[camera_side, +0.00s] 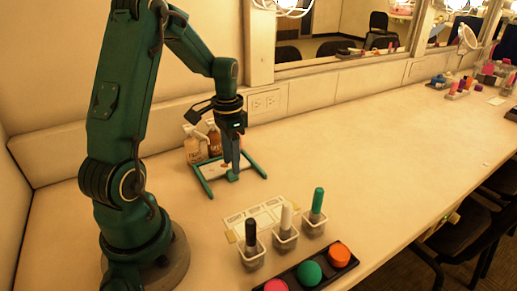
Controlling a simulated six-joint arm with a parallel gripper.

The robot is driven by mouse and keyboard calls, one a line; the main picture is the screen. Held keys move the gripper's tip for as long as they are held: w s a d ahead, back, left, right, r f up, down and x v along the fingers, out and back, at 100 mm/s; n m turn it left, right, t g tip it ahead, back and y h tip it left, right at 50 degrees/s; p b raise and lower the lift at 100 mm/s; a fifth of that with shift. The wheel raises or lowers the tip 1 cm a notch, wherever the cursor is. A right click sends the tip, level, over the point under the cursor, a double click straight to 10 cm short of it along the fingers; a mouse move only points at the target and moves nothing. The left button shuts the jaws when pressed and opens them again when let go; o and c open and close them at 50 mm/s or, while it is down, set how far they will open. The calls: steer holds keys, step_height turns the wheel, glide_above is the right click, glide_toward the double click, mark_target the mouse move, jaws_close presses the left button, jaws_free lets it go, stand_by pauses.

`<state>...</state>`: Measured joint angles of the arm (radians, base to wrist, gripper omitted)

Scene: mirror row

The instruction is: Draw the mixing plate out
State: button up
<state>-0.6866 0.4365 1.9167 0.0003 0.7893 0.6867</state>
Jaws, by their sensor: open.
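The mixing plate (212,170) is a pale flat piece lying on the counter between the arms of a teal U-shaped frame (205,184). Part of it is hidden behind my gripper. My gripper (233,174) points down over the right part of the plate, low and close to the frame. Its jaws are open, though the gap between the fingers is hard to see from here. I cannot tell whether a finger touches the plate or a teal piece there.
Pump bottles (194,147) stand close behind the frame. In front are a printed card (263,216), three clear cups (285,238) holding a black, a white and a green stick, and a black tray (318,273) of coloured rounds. The counter to the right (370,150) is clear.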

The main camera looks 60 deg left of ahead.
steer(key=shift+f, duration=1.1)
jaws_close()
steer(key=shift+d+r, duration=0.1)
stand_by(0.6)
